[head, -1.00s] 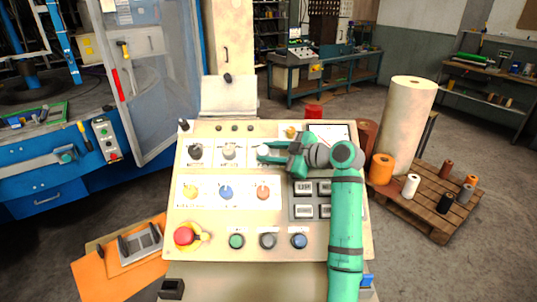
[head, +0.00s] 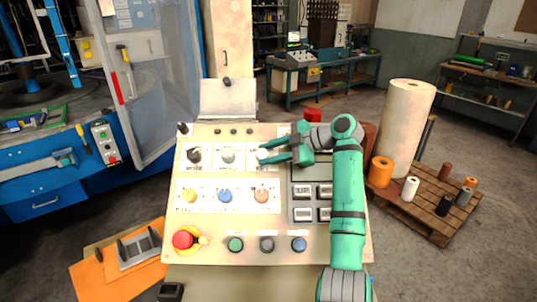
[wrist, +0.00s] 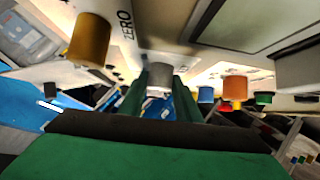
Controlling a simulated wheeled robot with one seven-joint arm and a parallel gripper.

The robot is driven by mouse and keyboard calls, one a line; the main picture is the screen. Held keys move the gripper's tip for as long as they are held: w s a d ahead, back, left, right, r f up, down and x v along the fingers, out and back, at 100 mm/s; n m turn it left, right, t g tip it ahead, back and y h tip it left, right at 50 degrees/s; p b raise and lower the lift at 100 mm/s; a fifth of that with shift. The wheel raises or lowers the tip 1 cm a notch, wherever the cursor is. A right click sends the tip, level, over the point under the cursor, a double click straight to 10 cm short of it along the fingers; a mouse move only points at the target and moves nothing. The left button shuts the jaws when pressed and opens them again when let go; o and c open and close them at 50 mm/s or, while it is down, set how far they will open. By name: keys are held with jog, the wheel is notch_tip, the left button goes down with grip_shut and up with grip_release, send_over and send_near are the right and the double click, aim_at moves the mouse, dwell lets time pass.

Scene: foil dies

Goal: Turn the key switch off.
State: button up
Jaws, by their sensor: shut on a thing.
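The sloped cream control panel (head: 215,222) stands in front of me. Its top row has a black knob (head: 195,154), a pale knob (head: 228,153) and a silver switch knob (head: 263,154). My green gripper (head: 266,151) reaches in from the right, its fingers on either side of the silver knob. In the wrist view the silver knob (wrist: 160,68) sits between the green fingers (wrist: 160,88), which are shut on it. I cannot make out a key or its turned position; the fingers hide part of the knob and its label.
Below are yellow (head: 190,195), blue (head: 225,195) and orange (head: 262,194) knobs, a red emergency button (head: 183,239) and several push buttons. My arm covers the panel's right side.

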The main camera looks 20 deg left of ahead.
jog(key=shift+f, duration=0.1)
jog(key=o, duration=1.1)
jog(key=shift+c, duration=0.2)
jog(key=v, duration=1)
jog(key=shift+d+r, duration=0.25)
jog(key=shift+d, duration=0.05)
